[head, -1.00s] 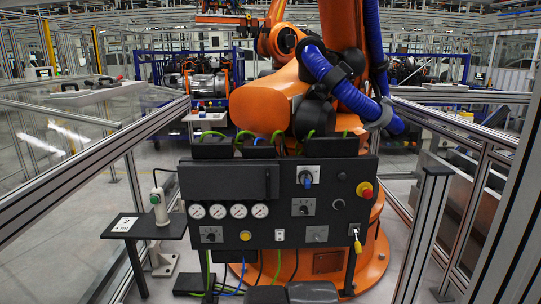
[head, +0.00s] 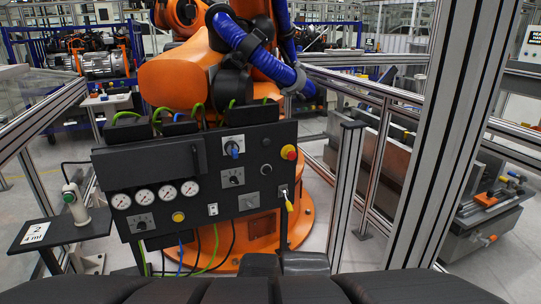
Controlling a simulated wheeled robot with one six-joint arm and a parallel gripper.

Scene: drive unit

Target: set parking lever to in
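I cannot tell which part, if any, is the parking lever; no readable label marks one. A black control panel (head: 205,180) stands in the middle left of the head view. It carries a blue-handled rotary switch (head: 232,149), black rotary knobs (head: 232,177) and a yellow-handled piece (head: 289,203) hanging at its lower right. To the right, a workbench (head: 495,217) holds metal parts with an orange block (head: 486,200), too small to make out in detail.
A large orange robot arm (head: 180,80) stands behind the panel. Metal fence posts (head: 455,120) rise between the panel and the workbench. A small black side table (head: 62,231) with a number card is at the lower left. Grey floor shows between the fences.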

